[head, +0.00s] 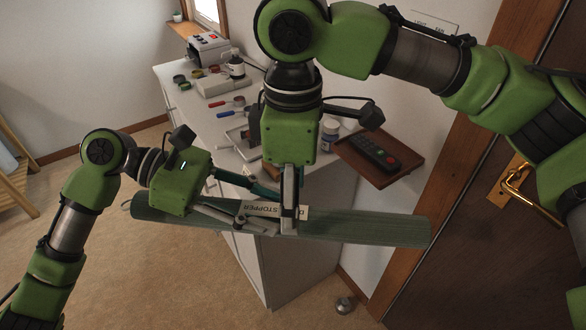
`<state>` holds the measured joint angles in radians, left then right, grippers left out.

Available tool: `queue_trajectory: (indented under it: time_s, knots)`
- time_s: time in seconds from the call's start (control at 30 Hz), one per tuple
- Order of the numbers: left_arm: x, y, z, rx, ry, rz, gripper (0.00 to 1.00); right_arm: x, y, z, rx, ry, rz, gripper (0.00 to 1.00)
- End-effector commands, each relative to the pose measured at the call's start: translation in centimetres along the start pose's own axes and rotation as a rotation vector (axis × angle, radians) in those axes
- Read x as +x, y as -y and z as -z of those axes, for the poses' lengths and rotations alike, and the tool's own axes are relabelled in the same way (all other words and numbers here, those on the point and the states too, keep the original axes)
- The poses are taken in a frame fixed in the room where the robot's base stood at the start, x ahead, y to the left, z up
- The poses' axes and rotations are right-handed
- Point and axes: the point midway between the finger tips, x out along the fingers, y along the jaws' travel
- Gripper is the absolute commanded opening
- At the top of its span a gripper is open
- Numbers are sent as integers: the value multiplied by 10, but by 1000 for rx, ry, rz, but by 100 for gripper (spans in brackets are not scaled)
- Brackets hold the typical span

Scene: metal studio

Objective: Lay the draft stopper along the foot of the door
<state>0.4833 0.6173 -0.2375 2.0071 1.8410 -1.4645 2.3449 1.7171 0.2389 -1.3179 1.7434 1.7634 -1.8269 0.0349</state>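The draft stopper (370,229) is a long green roll with a white label reading "STOPPER". It hangs level in the air, across the front of the white cabinet. My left gripper (262,226) reaches in from the left and has its fingers on the roll near its middle, left of the label's end. My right gripper (290,222) points down from above and grips the roll at the label. The fingers partly cover the label. The dark brown door (465,265) is at the right, with a brass handle (513,187). The door's foot is mostly outside the view.
The white cabinet (258,262) carries tools, bottles and a small machine (208,49). A wooden tray (378,158) with a remote sticks out near the door frame. A round metal doorstop (345,304) is on the floor by the wall. Carpet at lower left is clear.

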Motion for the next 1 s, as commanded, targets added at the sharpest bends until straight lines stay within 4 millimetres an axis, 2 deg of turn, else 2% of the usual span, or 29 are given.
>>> queue_trajectory:
  time_s: [0.1, 0.3, 0.67, 0.8, 0.9, 0.93, 1.0]
  knots:
    - [0, 0, -2, 2, 3, -1, 0, 20, 0, -1, 1, 1, 2, 57]
    - [0, 0, -2, 2, 3, -1, 0, 38, 0, 0, 1, -1, 1, 57]
    - [0, 0, -1, 2, 3, -1, 0, 43, 0, 0, 1, -2, 0, 57]
    - [0, 0, -1, 2, 3, -1, 0, 43, 0, 0, 1, -2, 0, 21]
    - [0, 0, -2, 1, 3, 0, 0, 42, 0, 0, 1, -1, 0, 0]
    - [0, 0, -2, 1, 3, 0, 42, 42, -1, 0, 2, -3, -2, 0]
    - [0, 0, -2, 1, 3, 1, 57, 42, -1, 0, 2, -3, -2, 0]
